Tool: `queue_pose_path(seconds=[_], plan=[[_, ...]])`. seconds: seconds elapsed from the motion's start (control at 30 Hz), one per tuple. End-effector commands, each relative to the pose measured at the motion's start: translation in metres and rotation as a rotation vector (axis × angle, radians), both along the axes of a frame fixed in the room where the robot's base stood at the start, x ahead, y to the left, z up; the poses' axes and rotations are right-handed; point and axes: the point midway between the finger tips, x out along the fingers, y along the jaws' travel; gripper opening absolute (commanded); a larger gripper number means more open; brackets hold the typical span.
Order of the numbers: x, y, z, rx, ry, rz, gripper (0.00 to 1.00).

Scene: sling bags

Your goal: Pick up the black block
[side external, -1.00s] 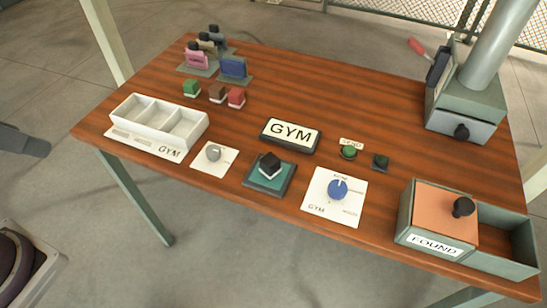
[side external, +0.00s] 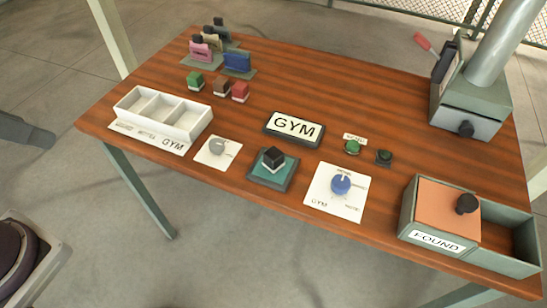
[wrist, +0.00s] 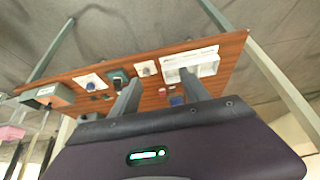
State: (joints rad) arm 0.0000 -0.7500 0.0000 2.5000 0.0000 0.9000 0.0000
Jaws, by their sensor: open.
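The black block (side external: 273,154), black on top with a white lower part, sits on a teal pad with a dark rim (side external: 286,178) near the front middle of the table. In the wrist view the teal pad (wrist: 119,73) is small and lies close to the left finger; the block is too small to make out surely. My gripper (wrist: 158,77) has its two fingers apart with nothing held between them. It is well away from the table, which looks small and upside down beyond the fingers. The fingers are not clearly seen in the side view.
Beside the pad are a grey knob (side external: 217,147), a blue dial (side external: 341,184) and a GYM sign (side external: 294,128). A white divided tray (side external: 163,113) is at left, a FOUND box (side external: 437,215) at right. Green, brown and red blocks (side external: 222,86) stand behind. The middle back is clear.

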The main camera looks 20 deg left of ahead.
Motion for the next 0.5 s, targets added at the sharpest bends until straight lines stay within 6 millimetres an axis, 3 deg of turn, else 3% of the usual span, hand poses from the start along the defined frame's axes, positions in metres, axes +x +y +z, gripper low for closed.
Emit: queue_pose_path(seconds=[0.27,0.33,0.43,0.5], plan=[[0.000,0.000,0.000,0.000,-0.001,0.000,0.58],[0.011,-0.003,-0.001,-0.005,-0.008,-0.013,0.58],[0.060,-0.020,-0.007,-0.026,-0.055,-0.059,0.58],[0.109,-0.042,-0.020,-0.052,-0.112,-0.103,0.58]])
